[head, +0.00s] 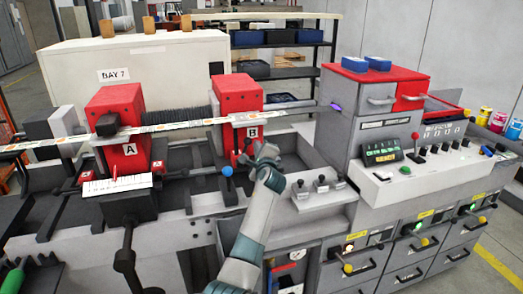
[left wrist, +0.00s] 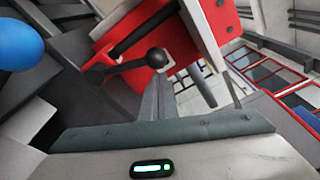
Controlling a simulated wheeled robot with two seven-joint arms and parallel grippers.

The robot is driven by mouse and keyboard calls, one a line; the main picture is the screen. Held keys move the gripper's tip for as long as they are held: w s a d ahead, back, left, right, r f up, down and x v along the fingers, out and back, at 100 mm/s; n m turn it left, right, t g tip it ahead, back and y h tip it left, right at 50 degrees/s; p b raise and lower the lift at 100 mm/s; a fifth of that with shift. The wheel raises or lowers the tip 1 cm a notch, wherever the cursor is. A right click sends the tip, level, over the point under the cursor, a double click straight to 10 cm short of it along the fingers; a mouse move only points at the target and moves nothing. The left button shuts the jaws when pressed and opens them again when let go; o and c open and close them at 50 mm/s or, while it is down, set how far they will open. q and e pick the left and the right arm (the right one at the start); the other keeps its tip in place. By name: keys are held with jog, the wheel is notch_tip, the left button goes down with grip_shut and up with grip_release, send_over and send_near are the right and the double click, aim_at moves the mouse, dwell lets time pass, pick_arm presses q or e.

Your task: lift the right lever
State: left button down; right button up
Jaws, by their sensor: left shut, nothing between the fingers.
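A red block marked B (head: 236,96) stands on the machine's right side. In the left wrist view a lever with a black ball knob (left wrist: 156,58) sticks out from a red block; I take it to be the right lever. In the head view this lever is mostly hidden around my gripper. My left gripper (head: 268,152) is in front of block B, shut and empty. In the left wrist view its fingers (left wrist: 159,85) point at the black knob and look very close to it; I cannot tell whether they touch. My right gripper is not in view.
A blue ball knob (head: 226,171) stands just left of my left gripper. Red block A (head: 118,108) is farther left, with a label strip (head: 190,124) running across both blocks. Small knobs (head: 321,181) and a control panel (head: 390,155) are to the right.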

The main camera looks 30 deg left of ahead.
pick_arm(q)
jog(key=shift+s+a+r+n, duration=0.3)
jog(key=shift+r+n, duration=0.05)
jog(key=shift+n, duration=0.35)
jog(key=shift+s, duration=0.1)
